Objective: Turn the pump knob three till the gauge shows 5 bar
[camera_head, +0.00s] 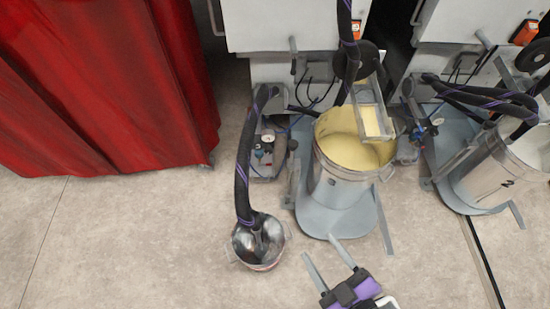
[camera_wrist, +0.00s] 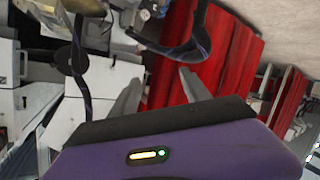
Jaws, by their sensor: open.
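A small pump unit (camera_head: 264,160) with a little gauge and knobs stands on the floor left of the large metal drum, in the head view. The gauge face and its reading are too small to make out, and I cannot tell which knob is number three. My gripper (camera_head: 319,246) is in the lower middle of the head view, in front of the drum and apart from the pump unit. Its two fingers are spread and empty. The fingers also show in the wrist view (camera_wrist: 160,76), with nothing between them.
The drum (camera_head: 335,190) holds yellow material. A metal bucket (camera_head: 259,246) with a thick black hose (camera_head: 243,170) stands front left of it. A red curtain (camera_head: 100,90) hangs at left. A second drum (camera_head: 500,175) stands right. The front left floor is clear.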

